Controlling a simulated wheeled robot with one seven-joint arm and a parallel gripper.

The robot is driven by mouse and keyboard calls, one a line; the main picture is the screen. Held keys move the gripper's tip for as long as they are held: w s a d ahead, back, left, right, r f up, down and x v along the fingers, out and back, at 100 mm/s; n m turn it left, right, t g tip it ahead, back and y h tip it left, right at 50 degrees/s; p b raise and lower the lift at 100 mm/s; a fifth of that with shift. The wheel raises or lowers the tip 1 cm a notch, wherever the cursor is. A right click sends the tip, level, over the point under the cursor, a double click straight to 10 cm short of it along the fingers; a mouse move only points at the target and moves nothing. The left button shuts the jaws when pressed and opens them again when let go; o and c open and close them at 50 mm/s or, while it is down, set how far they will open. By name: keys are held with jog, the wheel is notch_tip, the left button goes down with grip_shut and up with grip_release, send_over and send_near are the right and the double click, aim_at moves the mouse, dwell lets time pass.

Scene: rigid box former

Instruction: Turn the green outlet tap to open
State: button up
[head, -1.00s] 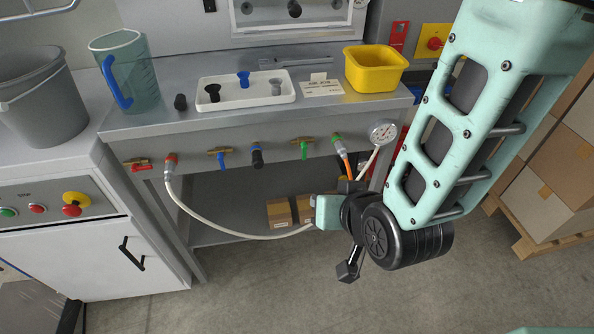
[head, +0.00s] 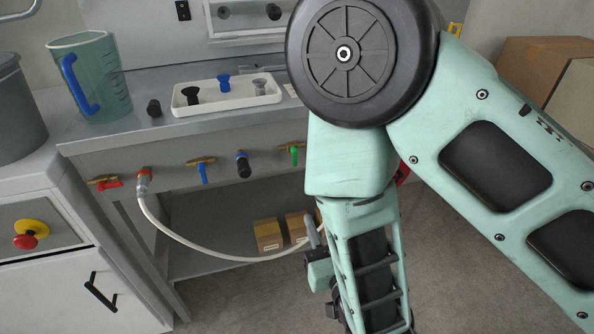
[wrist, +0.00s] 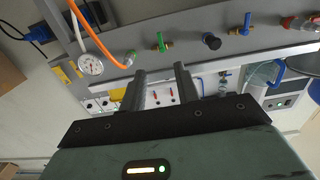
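The green outlet tap (head: 294,155) is on the bench's front rail, right of a black-capped fitting in the head view. Its green handle hangs straight down from a brass body. It also shows in the wrist view (wrist: 161,42), beyond my fingertips and roughly in line with the gap between them. My gripper (wrist: 161,78) shows two dark, parallel fingers apart with nothing between them. It is open and does not touch the tap. In the head view my arm hides much of the rail right of the tap, and I cannot make out the fingers there.
A blue tap (head: 202,170) and the black-capped fitting (head: 243,164) sit left of the green tap. A red tap (head: 105,183) is farther left. A pale hose (head: 200,250) loops below the rail.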

jog(key=w+b, duration=0.1)
jog(key=b, duration=0.3)
send_near(295, 160)
jog(key=x, duration=0.8)
grip_shut()
